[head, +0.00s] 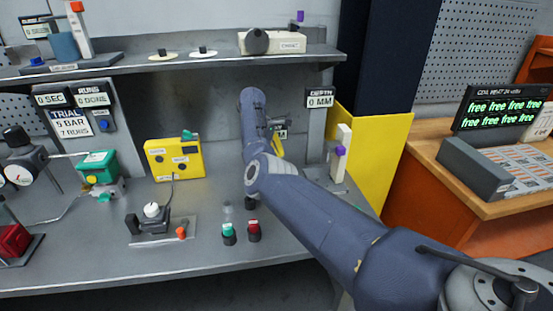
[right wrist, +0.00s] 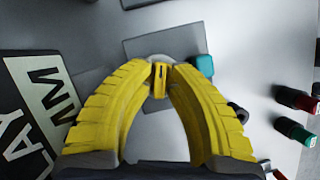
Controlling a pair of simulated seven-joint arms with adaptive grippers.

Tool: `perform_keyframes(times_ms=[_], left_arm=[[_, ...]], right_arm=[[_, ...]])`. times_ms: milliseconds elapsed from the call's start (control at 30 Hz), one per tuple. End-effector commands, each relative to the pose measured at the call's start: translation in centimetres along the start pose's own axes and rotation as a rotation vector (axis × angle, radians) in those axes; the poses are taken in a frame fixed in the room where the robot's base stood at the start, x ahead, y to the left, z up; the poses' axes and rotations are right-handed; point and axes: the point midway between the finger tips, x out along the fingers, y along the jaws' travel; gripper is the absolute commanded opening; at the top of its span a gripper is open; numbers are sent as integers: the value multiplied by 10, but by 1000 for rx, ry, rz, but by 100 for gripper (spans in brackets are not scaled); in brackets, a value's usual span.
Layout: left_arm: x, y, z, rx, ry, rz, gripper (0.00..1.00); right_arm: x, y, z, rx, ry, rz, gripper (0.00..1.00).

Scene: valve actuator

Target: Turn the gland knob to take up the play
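My right arm crosses the head view from the lower right and hides the middle of the bench. My right gripper, whose yellow fingers show in part beyond the arm (head: 277,150), points down there. A teal part (right wrist: 203,65) on a grey plate lies just right of the tips. I cannot tell whether it is the gland knob; no knob labelled so shows. A play display in MM (right wrist: 45,105) is at the left. My left gripper is out of view.
A green button (head: 228,233) and a red button (head: 254,231) stand near the bench front. A yellow box (head: 175,160) and a green valve (head: 97,166) are at the left. A white post with a purple knob (head: 340,152) stands right of my arm, beside a yellow panel (head: 372,150).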

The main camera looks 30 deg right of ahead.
Motion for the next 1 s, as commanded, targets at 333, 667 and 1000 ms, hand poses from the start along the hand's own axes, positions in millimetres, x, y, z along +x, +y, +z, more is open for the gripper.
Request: perform_keyframes(times_ms=[333,667,1000], left_arm=[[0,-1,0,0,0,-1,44],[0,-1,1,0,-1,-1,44],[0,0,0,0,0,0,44]], right_arm=[[0,0,0,-1,1,0,34],[-28,0,10,2,4,2,34],[-74,0,30,1,3,1,34]])
